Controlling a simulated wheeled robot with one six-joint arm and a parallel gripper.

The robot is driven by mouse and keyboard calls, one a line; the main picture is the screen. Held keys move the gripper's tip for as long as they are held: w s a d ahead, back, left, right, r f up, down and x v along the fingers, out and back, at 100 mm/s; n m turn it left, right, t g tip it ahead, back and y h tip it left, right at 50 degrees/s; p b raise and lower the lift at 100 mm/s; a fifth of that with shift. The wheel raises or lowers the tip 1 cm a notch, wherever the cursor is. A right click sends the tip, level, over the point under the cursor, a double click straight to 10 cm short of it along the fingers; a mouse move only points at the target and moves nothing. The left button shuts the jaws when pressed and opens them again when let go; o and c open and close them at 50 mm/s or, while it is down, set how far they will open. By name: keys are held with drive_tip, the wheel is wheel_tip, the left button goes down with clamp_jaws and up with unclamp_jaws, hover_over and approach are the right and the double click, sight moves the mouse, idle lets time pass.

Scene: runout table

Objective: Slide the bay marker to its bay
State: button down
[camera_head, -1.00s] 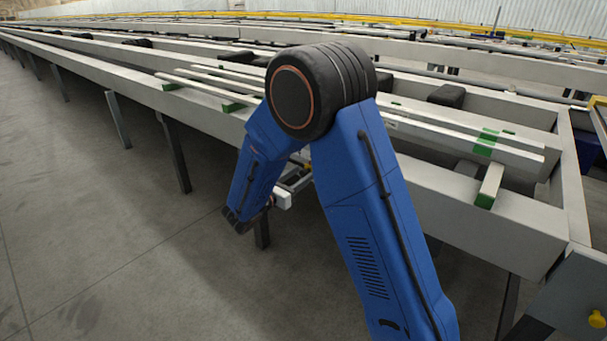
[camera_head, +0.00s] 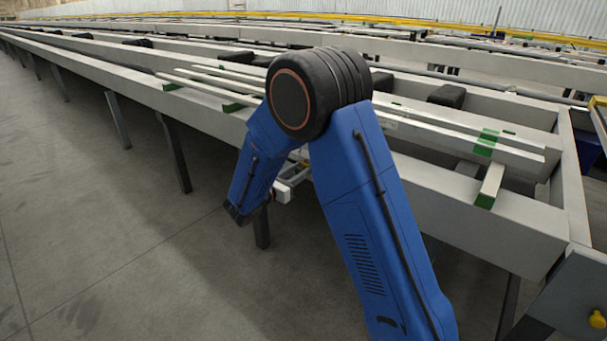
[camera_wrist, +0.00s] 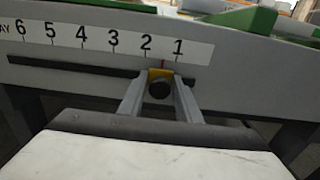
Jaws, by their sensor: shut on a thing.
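The bay marker (camera_wrist: 160,74) shows in the wrist view as a yellow piece with a dark round knob and a thin red line above it. It sits at the right part of a dark slot (camera_wrist: 80,67) in the grey table side. My gripper (camera_wrist: 161,86) is shut on the marker, one finger on each side of the knob. A white number strip (camera_wrist: 98,40) above the slot reads 6 to 1 from left to right. The red line stands between 2 and 1. In the head view my arm hides the marker.
The long grey runout table (camera_head: 485,218) runs across the head view, with pale bars (camera_head: 425,133) and green pads on top. A yellow knob (camera_head: 597,319) is at the lower right. The floor (camera_head: 110,230) left of my arm is clear.

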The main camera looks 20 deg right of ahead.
drive_tip(key=shift+w+a, duration=0.85)
drive_tip(key=shift+w, duration=0.3)
drive_tip(key=c, duration=1.5)
unclamp_jaws()
drive_tip(key=v, duration=1.7)
drive_tip(key=shift+s+a, duration=0.1)
drive_tip(key=shift+a, duration=0.05)
drive_tip(key=shift+r, duration=0.1)
